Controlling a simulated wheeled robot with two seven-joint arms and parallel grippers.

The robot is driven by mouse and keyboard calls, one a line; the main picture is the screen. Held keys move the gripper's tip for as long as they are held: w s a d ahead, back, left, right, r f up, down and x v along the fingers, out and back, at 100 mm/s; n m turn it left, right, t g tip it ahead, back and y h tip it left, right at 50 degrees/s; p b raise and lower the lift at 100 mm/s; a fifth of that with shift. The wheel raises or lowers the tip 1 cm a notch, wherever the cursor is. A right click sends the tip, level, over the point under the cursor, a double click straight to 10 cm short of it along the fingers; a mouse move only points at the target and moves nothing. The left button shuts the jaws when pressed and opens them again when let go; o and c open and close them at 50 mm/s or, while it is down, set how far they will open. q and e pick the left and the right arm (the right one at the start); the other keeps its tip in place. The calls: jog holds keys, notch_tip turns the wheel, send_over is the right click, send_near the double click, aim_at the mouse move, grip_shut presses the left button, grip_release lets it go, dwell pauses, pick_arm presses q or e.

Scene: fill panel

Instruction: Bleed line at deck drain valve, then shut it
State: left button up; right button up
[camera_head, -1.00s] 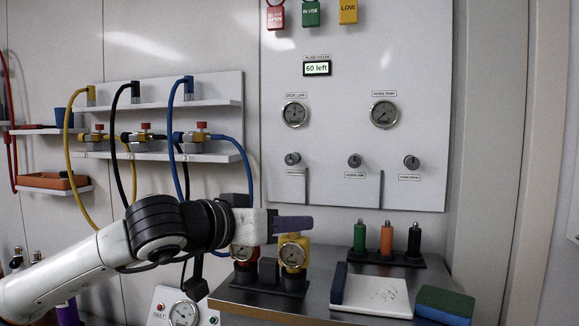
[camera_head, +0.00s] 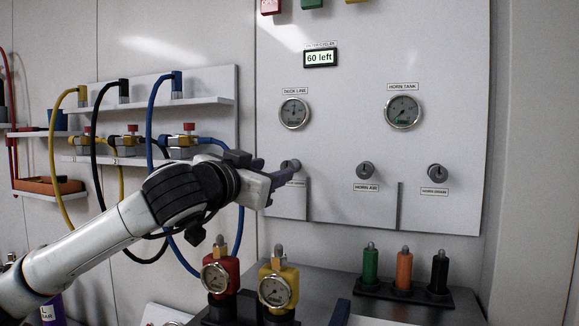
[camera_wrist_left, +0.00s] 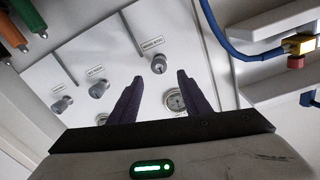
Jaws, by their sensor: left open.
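The deck drain valve is the leftmost grey knob (camera_head: 291,165) of the lower row on the white panel, its label partly hidden by my gripper. In the left wrist view the knob (camera_wrist_left: 159,64) appears just beyond and between my fingertips, apart from both. The deck line gauge (camera_head: 294,112) sits above it; its exact reading is too small to tell. My left gripper (camera_head: 284,176) is open and empty, its purple fingers pointing at the panel in front of the knob. The fingers also show spread in the left wrist view (camera_wrist_left: 155,77).
Hoses (camera_head: 152,120) hang at left. Two gauged fittings (camera_head: 277,286) stand on the bench below, with green, orange and black cylinders (camera_head: 403,271) at right.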

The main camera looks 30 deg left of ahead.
aim_at(287, 166)
pick_arm(q)
jog(key=w, duration=0.4)
jog(key=w+a, duration=0.1)
jog(key=w, duration=0.1)
jog(key=shift+w+a, duration=0.15)
jog(key=shift+w, duration=0.65)
pick_arm(e)
jog(key=shift+s+d+f, duration=0.1)
jog(key=shift+s+f, duration=0.05)
pick_arm(q)
jog(key=c, duration=1)
